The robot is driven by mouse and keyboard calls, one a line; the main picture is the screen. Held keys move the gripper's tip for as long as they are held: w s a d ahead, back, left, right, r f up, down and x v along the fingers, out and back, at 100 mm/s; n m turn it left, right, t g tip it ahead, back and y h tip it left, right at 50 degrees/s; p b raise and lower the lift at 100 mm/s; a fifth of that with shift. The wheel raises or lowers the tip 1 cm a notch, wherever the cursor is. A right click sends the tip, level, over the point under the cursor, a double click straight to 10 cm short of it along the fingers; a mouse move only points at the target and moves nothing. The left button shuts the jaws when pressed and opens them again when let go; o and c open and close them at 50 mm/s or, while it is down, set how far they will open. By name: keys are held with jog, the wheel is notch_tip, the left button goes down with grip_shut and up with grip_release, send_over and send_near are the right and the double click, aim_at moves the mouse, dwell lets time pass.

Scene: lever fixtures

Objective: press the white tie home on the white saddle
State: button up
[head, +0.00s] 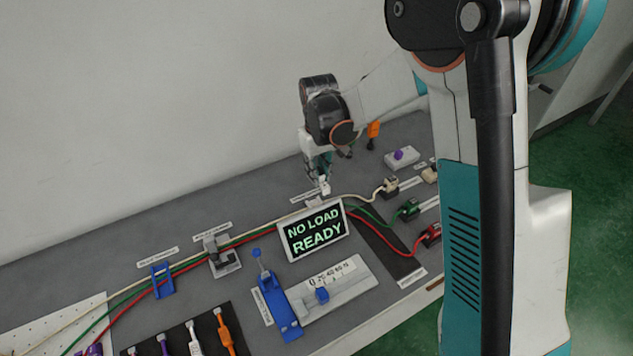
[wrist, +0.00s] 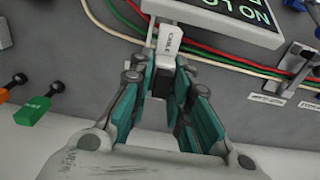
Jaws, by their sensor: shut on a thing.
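My gripper (head: 323,179) is at the back of the bench, just behind the display. The same piece shows as a small white block (head: 324,187) below the fingers in the head view. It sits over or against the cable run. A pale part under it (head: 314,203) may be the white saddle, mostly hidden by the gripper and display. I cannot tell whether the tie is seated.
The display (head: 313,230) reads "NO LOAD READY", close in front of my gripper. A grey saddle (head: 222,258) and a blue saddle (head: 162,280) hold the cables leftward. Several ties, one white (head: 194,338), lie on a black mat. Connectors (head: 408,209) stand to the right.

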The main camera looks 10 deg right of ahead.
notch_tip(320, 180, down, 5)
jog(key=shift+r+b, duration=0.1)
jog(key=shift+b, duration=0.65)
jog(key=shift+f+b, duration=1.3)
jog(key=shift+f, duration=0.2)
jog(key=shift+f+b, duration=1.85)
jog(key=shift+f, duration=0.25)
dwell(0.4)
jog(key=o, duration=0.9)
jog(key=shift+c, duration=0.2)
